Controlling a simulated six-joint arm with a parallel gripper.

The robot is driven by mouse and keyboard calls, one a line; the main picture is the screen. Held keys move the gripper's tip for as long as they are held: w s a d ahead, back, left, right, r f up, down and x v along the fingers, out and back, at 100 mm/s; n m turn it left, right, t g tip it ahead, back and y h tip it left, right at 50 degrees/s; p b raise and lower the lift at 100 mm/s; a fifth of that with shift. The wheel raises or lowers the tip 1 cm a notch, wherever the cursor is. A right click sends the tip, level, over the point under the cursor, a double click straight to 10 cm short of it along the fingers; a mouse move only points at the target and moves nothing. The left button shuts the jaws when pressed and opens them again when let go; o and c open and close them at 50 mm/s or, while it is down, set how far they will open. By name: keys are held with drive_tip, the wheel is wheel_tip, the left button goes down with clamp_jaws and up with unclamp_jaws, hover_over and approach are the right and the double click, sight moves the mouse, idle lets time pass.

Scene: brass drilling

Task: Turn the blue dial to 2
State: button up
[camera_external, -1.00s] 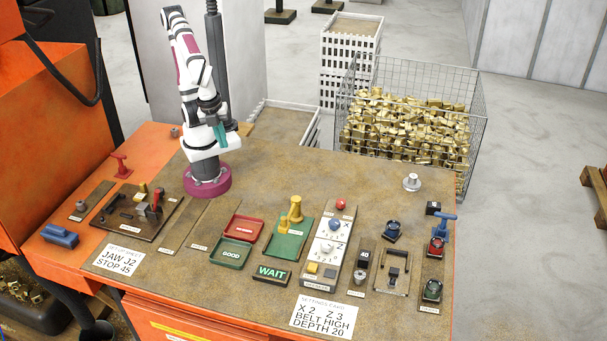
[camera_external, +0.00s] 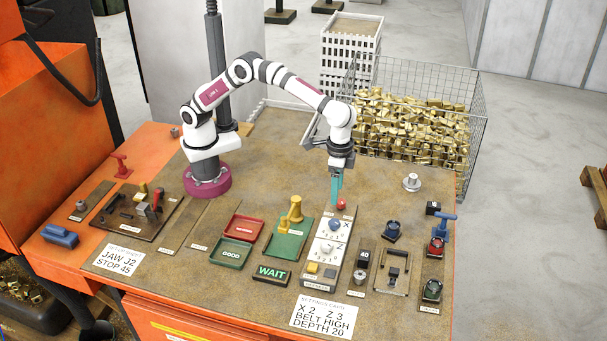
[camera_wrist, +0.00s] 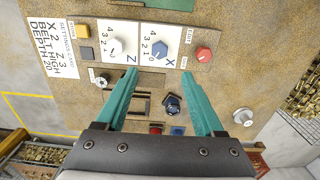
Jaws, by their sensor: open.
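The blue dial (camera_wrist: 160,48) sits on the white X plate, with numbers printed along one side. In the outside view it is small on the upper white plate (camera_external: 345,229). I cannot tell which number its pointer meets. My gripper (camera_external: 336,200) points down above the panel's far end, by the red knob. In the wrist view my gripper (camera_wrist: 159,75) has its teal fingers wide apart with nothing between the tips. The dial appears just beyond the fingertips, apart from them.
A red knob (camera_wrist: 203,54) is beside the blue dial, and a pale Z dial (camera_wrist: 117,46) is on its other side. A settings card (camera_wrist: 53,47) reads X 2, Z 3. A yellow press (camera_external: 295,210) stands left of the panel.

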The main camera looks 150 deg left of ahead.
sight(335, 222)
wheel_tip(335, 222, down, 12)
drive_tip(key=shift+r, duration=0.2)
clamp_jaws()
